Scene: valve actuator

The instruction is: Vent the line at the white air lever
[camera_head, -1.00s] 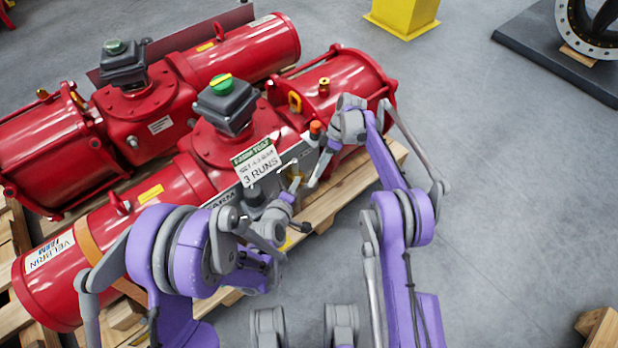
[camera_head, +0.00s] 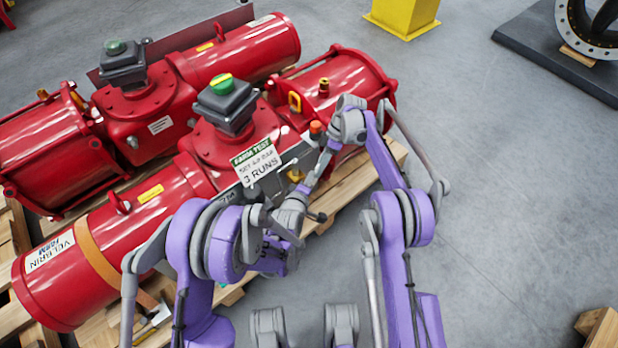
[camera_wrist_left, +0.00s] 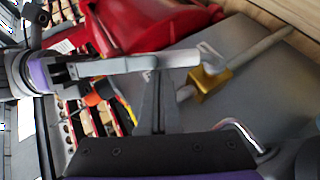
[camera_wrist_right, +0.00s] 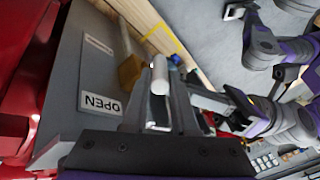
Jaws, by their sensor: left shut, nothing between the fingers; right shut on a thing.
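The white air lever (camera_wrist_right: 160,77) shows in the right wrist view as a short pale rod between the fingertips of my right gripper (camera_wrist_right: 161,100), which is shut on it. The lever's brass valve body (camera_wrist_right: 130,70) is beside it on the grey panel (camera_wrist_right: 70,70). In the left wrist view the brass body (camera_wrist_left: 207,82) also shows, with my right gripper's fingers reaching across to the lever end. My left gripper (camera_wrist_left: 157,95) is shut and empty, close to the brass body and below those fingers.
An "OPEN" label (camera_wrist_right: 101,104) is on the panel. The red actuator (camera_head: 150,200) lies on a wooden pallet (camera_head: 395,158), with a white "3 RUNS" card (camera_head: 258,163) near the panel. A second red actuator (camera_head: 240,50) stands behind.

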